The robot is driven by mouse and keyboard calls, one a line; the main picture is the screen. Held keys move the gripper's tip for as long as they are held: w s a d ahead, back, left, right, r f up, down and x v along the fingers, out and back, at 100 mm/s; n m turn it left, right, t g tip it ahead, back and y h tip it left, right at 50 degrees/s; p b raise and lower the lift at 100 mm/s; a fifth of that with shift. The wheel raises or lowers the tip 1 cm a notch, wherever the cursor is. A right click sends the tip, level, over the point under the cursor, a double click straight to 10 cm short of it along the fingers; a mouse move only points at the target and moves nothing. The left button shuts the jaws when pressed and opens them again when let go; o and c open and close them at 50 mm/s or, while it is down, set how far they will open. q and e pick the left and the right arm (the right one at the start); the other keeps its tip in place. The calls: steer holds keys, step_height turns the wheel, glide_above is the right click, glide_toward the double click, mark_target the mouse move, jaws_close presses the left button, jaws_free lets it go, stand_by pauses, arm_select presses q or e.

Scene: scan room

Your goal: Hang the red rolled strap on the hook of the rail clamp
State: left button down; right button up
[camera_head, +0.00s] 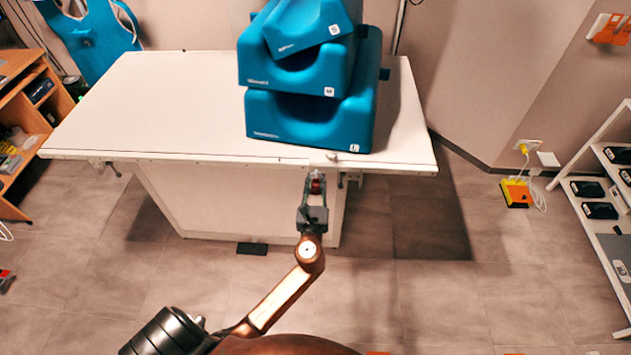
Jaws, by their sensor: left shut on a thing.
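My left gripper (316,190) reaches from the bottom of the view to the front edge of the white table. It is shut on the red rolled strap (316,183), of which only a small red patch shows between the fingers. A small clamp (332,156) sits on the table's front rail just above and right of the gripper. A small dark part hangs below the rail there; I cannot tell clearly whether it is the hook. Whether the strap touches the clamp cannot be told. My right gripper is not in view.
Blue foam positioning blocks (310,118) are stacked on the white table (165,105) behind the gripper. Another fitting (108,166) is on the rail at the left. A shelf rack (590,185) stands at right, a wooden shelf (28,125) at left. The floor in front is mostly clear.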

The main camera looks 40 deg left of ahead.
arm_select(q)
steer(key=shift+f, duration=0.45)
steer(key=c, duration=1.6)
jaws_free()
steer(key=shift+s+r, duration=0.1)
steer(key=shift+r, duration=0.05)
steer(key=v, duration=1.1)
steer(key=shift+s+d, duration=0.25)
steer(key=shift+s, duration=0.1)
